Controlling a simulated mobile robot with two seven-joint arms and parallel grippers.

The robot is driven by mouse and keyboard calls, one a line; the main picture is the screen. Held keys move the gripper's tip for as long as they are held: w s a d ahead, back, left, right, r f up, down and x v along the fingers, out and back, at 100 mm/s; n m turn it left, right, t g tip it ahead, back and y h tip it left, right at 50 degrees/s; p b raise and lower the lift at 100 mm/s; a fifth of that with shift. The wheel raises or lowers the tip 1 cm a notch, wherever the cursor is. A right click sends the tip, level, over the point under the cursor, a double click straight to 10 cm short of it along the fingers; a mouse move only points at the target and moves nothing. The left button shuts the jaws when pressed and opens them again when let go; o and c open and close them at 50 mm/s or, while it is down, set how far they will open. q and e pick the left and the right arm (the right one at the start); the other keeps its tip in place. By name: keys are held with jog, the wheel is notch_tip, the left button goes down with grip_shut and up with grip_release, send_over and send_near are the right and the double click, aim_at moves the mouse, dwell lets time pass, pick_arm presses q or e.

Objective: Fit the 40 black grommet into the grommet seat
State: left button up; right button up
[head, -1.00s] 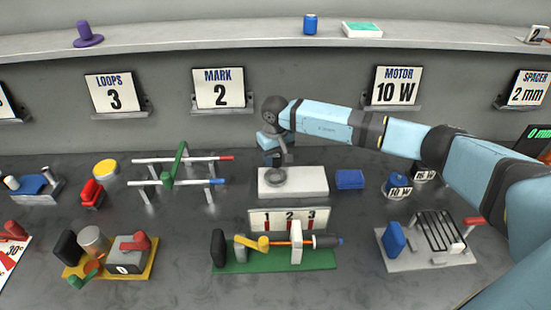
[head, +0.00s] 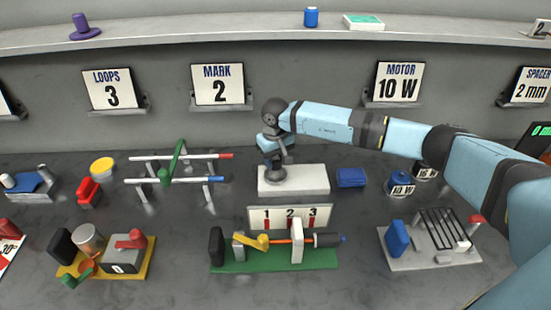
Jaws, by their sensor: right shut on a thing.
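The grommet seat (head: 276,176) is a grey round ring on the left part of a white block (head: 312,181) in the middle of the bench. My right gripper (head: 273,163) points down right over the seat, its fingertips at or just above the ring. It is shut on a small dark thing, which I take to be the black grommet; the fingers hide most of it, and I cannot tell whether it touches the seat. My left gripper is not in view.
A blue block (head: 351,177) and labelled blue (head: 399,186) and black (head: 426,169) motors stand to the right. A rack with red-tipped and blue-tipped rods (head: 180,168) stands left. A green fixture (head: 272,257) with a 1-2-3 panel (head: 290,217) lies in front.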

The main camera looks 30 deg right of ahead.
aim_at(276, 169)
jog(key=shift+f+b, duration=0.6)
jog(key=shift+f, duration=0.2)
jog(key=shift+f+b, duration=0.65)
jog(key=shift+f, duration=0.05)
jog(key=shift+f+b, duration=0.55)
jog(key=shift+b, duration=0.15)
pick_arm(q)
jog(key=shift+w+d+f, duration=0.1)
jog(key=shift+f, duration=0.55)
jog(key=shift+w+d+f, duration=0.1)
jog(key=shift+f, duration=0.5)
pick_arm(e)
jog(key=o, duration=0.9)
jog(key=shift+f, duration=0.1)
notch_tip(276, 169, up, 13)
jog(key=shift+r, duration=0.55)
